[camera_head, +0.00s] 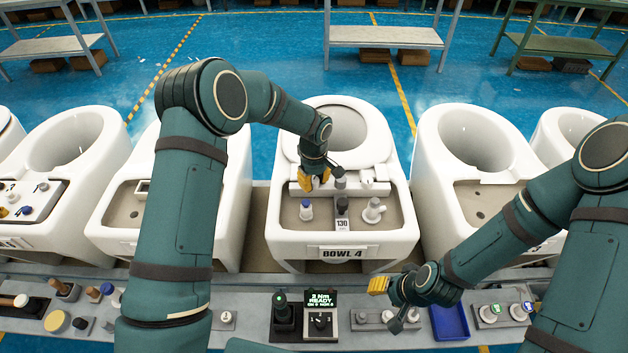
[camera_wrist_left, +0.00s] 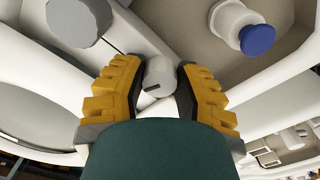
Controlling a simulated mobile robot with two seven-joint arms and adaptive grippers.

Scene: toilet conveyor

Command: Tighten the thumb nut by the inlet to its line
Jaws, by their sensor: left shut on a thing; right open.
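Bowl 4 (camera_head: 345,245) is a white toilet bowl in the middle of the line, with a sunken grey-brown deck in front of its seat. My left gripper (camera_head: 318,182) reaches down at the deck's back left edge. In the left wrist view its yellow fingers (camera_wrist_left: 160,85) are shut on a small whitish round nut (camera_wrist_left: 158,74) with a short dark mark on its side. I cannot tell whether that mark meets a line. A blue-capped white fitting (camera_head: 306,209) stands in front of the gripper, apart from it. My right gripper (camera_head: 387,302) is open and empty over the front bench.
A grey knob (camera_head: 340,179) stands just right of my left gripper. A dark-based fitting (camera_head: 342,206) and a white fitting (camera_head: 373,210) share the deck. The display (camera_head: 321,302) reads 2 Nm READY. A blue tray (camera_head: 449,322) lies on the bench.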

